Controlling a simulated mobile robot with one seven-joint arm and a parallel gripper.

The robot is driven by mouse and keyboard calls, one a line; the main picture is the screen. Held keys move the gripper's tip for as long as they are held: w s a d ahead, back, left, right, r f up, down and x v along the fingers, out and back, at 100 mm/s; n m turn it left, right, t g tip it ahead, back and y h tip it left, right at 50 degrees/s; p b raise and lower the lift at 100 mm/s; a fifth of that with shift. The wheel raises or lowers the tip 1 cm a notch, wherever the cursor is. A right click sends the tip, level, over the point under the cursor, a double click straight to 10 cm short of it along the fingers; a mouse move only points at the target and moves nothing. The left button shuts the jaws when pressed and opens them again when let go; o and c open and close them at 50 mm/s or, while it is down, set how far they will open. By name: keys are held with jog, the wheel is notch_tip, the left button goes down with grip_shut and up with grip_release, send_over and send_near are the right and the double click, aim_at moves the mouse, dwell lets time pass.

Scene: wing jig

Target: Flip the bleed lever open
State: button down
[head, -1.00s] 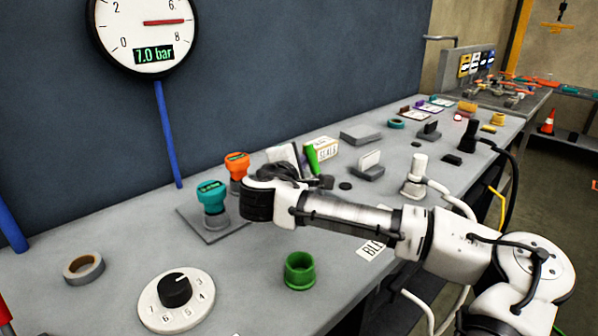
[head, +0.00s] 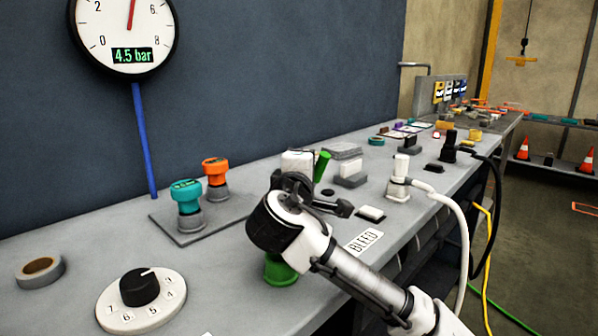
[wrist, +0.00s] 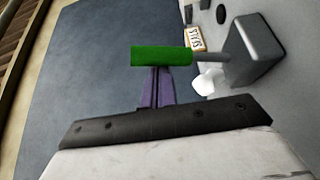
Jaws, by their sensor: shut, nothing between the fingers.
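The bleed lever has a green handle (head: 321,165) and, in the wrist view, a grey rod running from the green grip (wrist: 160,56) to a grey block (wrist: 254,52). In the head view the handle stands up behind my gripper (head: 292,184), its top leaning right; its lower part is hidden. In the wrist view my gripper's purple fingers (wrist: 155,76) are shut and empty, with their tips at the side of the green grip. Contact is not certain. The BLEED label (head: 363,241) lies on the bench to the right of my gripper.
The round gauge (head: 125,35) reads 4.5 bar. Teal (head: 187,194) and orange (head: 215,170) knobs stand on a plate at left. A dial (head: 140,292), a tape roll (head: 40,269) and a green cup (head: 279,270) are on the front bench. A white hose (head: 455,210) hangs at right.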

jog(key=shift+s+d+f+b, duration=0.3)
jog(key=shift+s+d, duration=0.15)
jog(key=shift+s, duration=0.05)
jog(key=shift+s+d, duration=0.1)
dwell(0.4)
jog(key=b+v, duration=0.1)
jog(key=v, duration=1.2)
jog(key=shift+s, duration=0.4)
